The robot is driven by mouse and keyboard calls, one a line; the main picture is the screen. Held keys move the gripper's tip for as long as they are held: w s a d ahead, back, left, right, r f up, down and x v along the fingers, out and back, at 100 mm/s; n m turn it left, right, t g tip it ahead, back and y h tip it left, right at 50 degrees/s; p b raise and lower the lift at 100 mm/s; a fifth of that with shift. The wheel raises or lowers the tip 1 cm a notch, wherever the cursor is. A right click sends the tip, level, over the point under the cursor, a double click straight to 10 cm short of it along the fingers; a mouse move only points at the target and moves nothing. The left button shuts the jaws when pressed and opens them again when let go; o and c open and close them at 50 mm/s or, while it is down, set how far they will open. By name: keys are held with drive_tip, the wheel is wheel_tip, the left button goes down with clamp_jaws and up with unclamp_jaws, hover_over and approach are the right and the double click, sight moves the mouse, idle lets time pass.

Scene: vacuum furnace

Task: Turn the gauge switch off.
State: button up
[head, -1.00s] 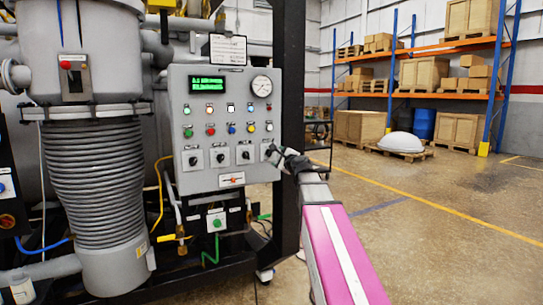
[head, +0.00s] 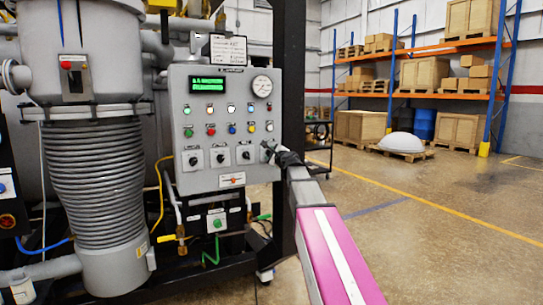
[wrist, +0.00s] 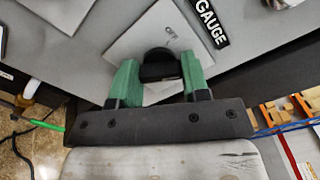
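The gauge switch is a black rotary knob (wrist: 160,66) on a light square plate (wrist: 125,48). In the wrist view an "OFF" mark (wrist: 172,33) shows just beyond the knob, and a black "GAUGE" label (wrist: 209,22) lies at the upper right. My gripper (wrist: 160,70) has its two green fingers on either side of the knob, seemingly touching both sides. I cannot tell which position the knob points to. In the head view my gripper (head: 271,152) is at the right end of the row of rotary switches and hides most of this knob.
The grey control panel (head: 222,176) also has several coloured buttons, a green display (head: 207,85), a dial (head: 262,87) and other rotary switches (head: 220,156) left of my gripper. A dark post (head: 291,60) stands close behind on the right. The floor to the right is open.

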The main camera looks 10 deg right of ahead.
drive_tip(key=shift+n, duration=0.4)
drive_tip(key=n, duration=1)
drive_tip(key=shift+n, duration=0.7)
drive_tip(key=o, duration=0.9)
drive_tip(key=v, duration=1.1)
drive_tip(key=shift+w, duration=0.1)
